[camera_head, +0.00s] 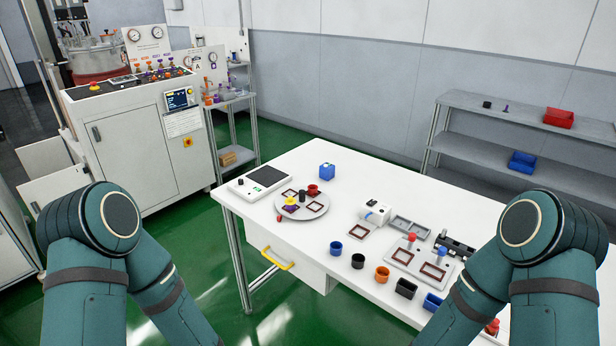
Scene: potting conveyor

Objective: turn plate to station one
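The round grey plate (322,206) lies on the left half of the white table (345,165). It bears dark red square frames. A red cup (313,190), a small black piece (302,196) and a yellow-topped purple piece (291,203) stand on it. A small red piece (279,218) shows at its front left edge. I cannot read any station marks. Both my arms show only as teal links at the lower left and lower right; neither gripper is in view.
A white device with a black panel (268,176) stands close left of the plate. A blue block (327,171) is behind it. Several small cups, including a blue one (336,248), line the front edge. A grey fixture board (408,275) is right. Bare table lies around the plate's right side.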

